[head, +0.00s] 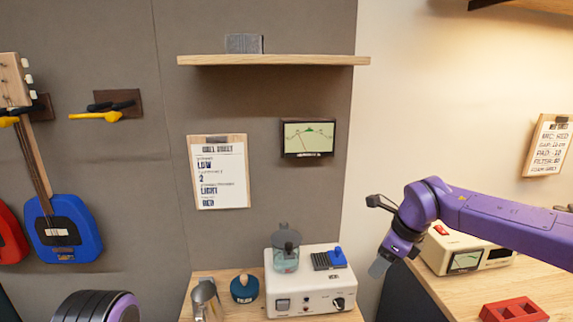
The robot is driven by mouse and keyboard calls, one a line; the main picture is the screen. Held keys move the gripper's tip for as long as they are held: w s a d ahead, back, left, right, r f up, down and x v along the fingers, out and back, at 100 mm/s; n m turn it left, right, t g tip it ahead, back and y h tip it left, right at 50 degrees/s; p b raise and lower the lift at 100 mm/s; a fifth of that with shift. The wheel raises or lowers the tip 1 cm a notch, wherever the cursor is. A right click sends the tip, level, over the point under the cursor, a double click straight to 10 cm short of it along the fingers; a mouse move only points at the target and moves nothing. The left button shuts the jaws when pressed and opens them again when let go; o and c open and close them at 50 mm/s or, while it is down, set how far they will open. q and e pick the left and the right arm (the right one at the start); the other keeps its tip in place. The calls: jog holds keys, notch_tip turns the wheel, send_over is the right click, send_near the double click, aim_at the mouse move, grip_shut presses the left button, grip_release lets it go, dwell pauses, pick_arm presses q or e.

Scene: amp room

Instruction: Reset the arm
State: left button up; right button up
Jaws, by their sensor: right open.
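My right arm, purple, reaches in from the right edge and bends down at its wrist. My right gripper (380,266) hangs at its end, pointing down and left, open with nothing seen in it. It shows to the right of the white machine (310,285), in front of the pale wall and the dark side of the right counter. Its fingers are small and seen edge-on. A black ribbed part with a purple ring at the bottom left looks like part of my left arm. My left gripper is not in view.
A metal jug (206,300) and a blue round item (244,288) stand left of the machine. The right counter (450,300) holds a cream device (465,250) and a red block (514,312). A shelf (270,61), clipboard (218,172), small screen (308,138) and blue guitar (65,230) are on the wall.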

jog(key=s+d+f+n+t+h, duration=0.1)
jog(key=s+d+f+n+h, duration=0.2)
jog(key=f, duration=0.6)
jog(key=s+d+f+n+t+h+b, duration=0.1)
jog(key=s+f+n+h, duration=0.15)
jog(key=s+f, duration=0.45)
jog(key=s+d+f+n+t+h, duration=0.1)
jog(key=f+n+h, duration=0.2)
jog(key=f, duration=0.9)
jog(key=s+d+f+n+g+y+b, duration=0.1)
jog(key=s+f+n, duration=0.4)
jog(key=s, duration=0.8)
jog(key=s+d+f+n+g+y, duration=0.1)
jog(key=s+f+n, duration=0.4)
jog(key=s, duration=0.8)
jog(key=shift+d+f+g+b, duration=0.4)
jog(key=shift+d+f, duration=0.45)
jog(key=shift+f, duration=0.05)
